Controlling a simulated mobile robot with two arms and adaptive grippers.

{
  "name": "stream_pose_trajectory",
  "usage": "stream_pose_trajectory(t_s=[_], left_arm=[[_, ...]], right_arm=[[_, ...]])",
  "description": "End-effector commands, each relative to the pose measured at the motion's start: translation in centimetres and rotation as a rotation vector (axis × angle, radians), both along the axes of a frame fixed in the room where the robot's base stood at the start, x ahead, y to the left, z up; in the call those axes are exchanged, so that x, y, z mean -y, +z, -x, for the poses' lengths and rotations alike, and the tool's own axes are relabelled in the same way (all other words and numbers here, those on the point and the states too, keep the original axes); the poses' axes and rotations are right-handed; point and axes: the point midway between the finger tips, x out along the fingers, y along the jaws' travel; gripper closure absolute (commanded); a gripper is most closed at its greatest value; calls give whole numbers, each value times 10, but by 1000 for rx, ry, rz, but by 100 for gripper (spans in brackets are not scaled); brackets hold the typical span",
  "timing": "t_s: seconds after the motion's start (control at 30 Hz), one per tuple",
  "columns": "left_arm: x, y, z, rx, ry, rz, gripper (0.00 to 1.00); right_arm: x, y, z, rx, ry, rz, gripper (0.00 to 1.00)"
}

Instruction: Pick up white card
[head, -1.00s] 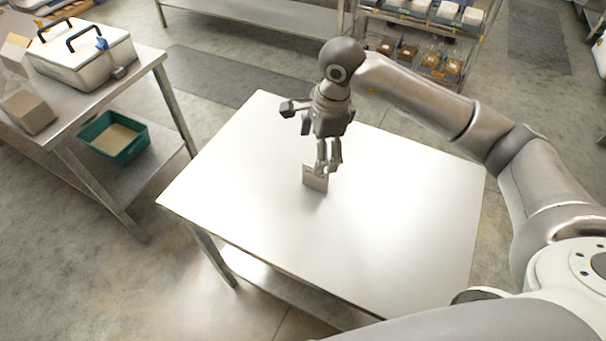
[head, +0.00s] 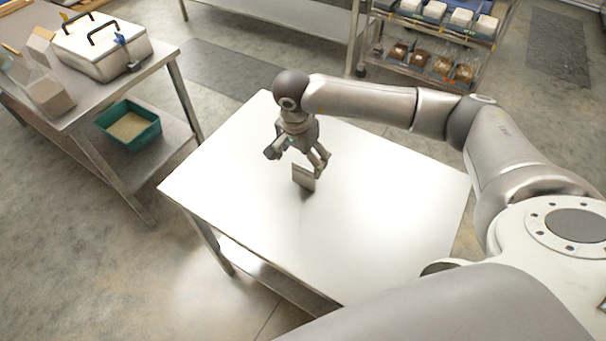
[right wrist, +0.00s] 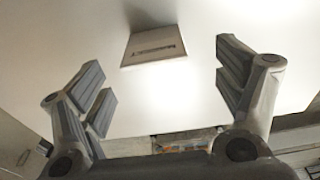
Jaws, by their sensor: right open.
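The white card (head: 303,177) stands upright on the bare metal table (head: 230,190), near its middle, and looks greyish in shade. In the right wrist view the card (right wrist: 154,46) shows a dark printed line and lies beyond the fingertips, between their lines. My right gripper (head: 321,168) is just behind and right of the card in the head view. In the right wrist view my right gripper (right wrist: 165,82) is open with nothing between its fingers. Whether a finger touches the card cannot be told. My left gripper is not in view.
A side table at left holds a white box with dark handles (head: 100,45). A green tray (head: 130,126) sits on its lower shelf. A shelf rack (head: 430,45) with several small containers stands at the back. The rest of the metal table is clear.

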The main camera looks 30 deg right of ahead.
Motion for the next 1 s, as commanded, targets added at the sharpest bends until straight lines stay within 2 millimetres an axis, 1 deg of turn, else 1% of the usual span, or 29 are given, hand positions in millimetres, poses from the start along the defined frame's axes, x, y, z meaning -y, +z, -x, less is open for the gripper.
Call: stream_pose_trajectory(t_s=[0.07, 0.2, 0.3, 0.4, 0.63, 0.67, 0.9, 1.0], left_arm=[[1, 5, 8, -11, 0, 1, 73], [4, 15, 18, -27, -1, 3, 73], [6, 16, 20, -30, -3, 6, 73], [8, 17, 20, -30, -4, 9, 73], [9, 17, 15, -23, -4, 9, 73], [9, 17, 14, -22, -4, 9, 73], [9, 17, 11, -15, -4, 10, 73], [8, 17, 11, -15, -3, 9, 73]], right_arm=[[0, -6, 3, -4, 1, 0, 12], [2, -26, 7, -6, 0, 1, 12], [4, -41, 6, -3, -1, 0, 12], [4, -49, 5, -2, -1, 0, 12], [4, -52, 4, -1, 0, -1, 12], [4, -52, 4, -1, 0, -1, 14], [5, -51, 4, 0, -1, -1, 45], [5, -51, 4, 0, -1, 0, 55]])
